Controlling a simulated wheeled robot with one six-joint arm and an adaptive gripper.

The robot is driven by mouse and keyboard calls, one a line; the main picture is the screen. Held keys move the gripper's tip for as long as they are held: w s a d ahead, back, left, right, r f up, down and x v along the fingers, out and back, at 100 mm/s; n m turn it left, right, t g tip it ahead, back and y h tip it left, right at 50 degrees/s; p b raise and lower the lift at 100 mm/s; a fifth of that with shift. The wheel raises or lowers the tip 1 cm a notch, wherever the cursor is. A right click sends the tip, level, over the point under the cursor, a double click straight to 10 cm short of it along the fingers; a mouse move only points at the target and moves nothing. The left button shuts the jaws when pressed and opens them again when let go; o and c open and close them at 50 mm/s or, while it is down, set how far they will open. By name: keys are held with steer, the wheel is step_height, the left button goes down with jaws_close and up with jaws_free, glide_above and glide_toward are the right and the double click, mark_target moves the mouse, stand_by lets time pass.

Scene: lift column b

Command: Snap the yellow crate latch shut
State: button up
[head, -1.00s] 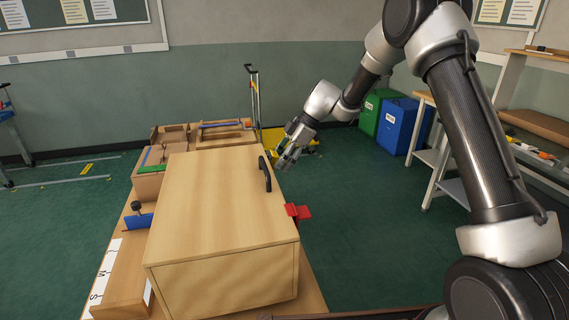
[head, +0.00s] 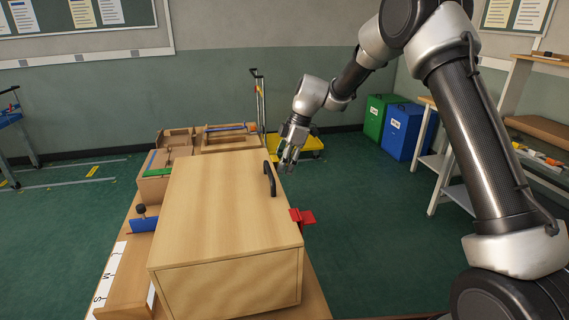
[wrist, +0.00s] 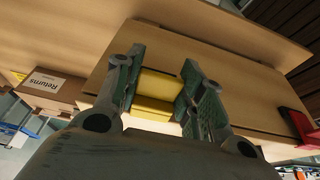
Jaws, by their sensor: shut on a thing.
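The wooden crate (head: 225,200) stands on a bench, its flat top facing up and a black handle (head: 270,178) on top near the right edge. My gripper (head: 286,165) is at the crate's far right side, pointing down. In the wrist view my gripper (wrist: 160,95) has a yellow latch (wrist: 157,87) between its two fingers, and it is shut on it. The latch lies against the wooden panel. The fingers hide its ends, and it cannot be made out in the head view. I cannot tell how far the latch is turned.
A red piece (head: 302,216) sticks out from the crate's right side, nearer to me; it also shows in the wrist view (wrist: 300,124). Green (head: 376,118) and blue (head: 408,132) bins stand farther right. Green floor right of the crate is clear.

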steer(key=o, duration=1)
steer(key=v, duration=1.2)
